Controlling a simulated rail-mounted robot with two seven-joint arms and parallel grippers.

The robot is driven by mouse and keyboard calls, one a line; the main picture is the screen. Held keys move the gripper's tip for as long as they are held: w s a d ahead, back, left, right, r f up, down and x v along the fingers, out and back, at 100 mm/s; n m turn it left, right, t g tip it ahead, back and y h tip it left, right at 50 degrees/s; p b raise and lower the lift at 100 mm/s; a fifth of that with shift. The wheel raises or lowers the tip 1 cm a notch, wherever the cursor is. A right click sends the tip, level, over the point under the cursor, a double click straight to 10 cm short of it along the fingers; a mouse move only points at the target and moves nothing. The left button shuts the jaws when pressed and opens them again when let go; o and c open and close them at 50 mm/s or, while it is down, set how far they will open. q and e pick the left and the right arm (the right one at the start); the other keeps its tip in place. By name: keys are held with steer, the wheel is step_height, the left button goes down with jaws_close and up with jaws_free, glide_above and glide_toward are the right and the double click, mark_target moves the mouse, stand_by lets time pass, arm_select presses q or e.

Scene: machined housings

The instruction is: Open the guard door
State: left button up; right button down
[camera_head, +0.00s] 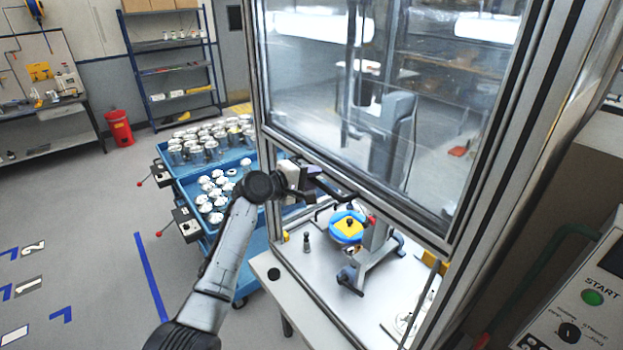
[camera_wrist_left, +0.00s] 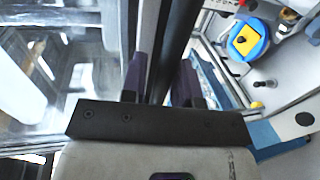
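The guard door (camera_head: 350,110) is a clear panel in a metal frame. Its lower edge stands above the enclosure's white bench (camera_head: 320,290), with an open gap under it. A black bar handle (camera_head: 333,188) sits at the door's lower edge; it also shows in the left wrist view (camera_wrist_left: 180,40). My left gripper (camera_head: 308,184) is at this handle. In the left wrist view, its two fingers (camera_wrist_left: 160,80) lie close on both sides of the bar and look shut on it, though the contact is partly hidden. My right gripper is not in view.
Under the door, a blue and yellow part (camera_head: 348,227) sits on a grey fixture (camera_head: 375,262). A blue cart (camera_head: 185,182) with many metal parts stands at left behind my arm. A control panel with a green START button (camera_head: 593,297) is at right.

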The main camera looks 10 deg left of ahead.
arm_select(q)
steer(key=shift+o, duration=1.1)
steer(key=shift+f, duration=0.1)
steer(key=shift+s+a, duration=0.45)
steer(key=shift+a, duration=0.05)
steer(key=b+v, duration=0.4)
steer(key=v, duration=0.8)
steer(key=shift+s, duration=0.3)
steer(key=shift+a, duration=0.1)
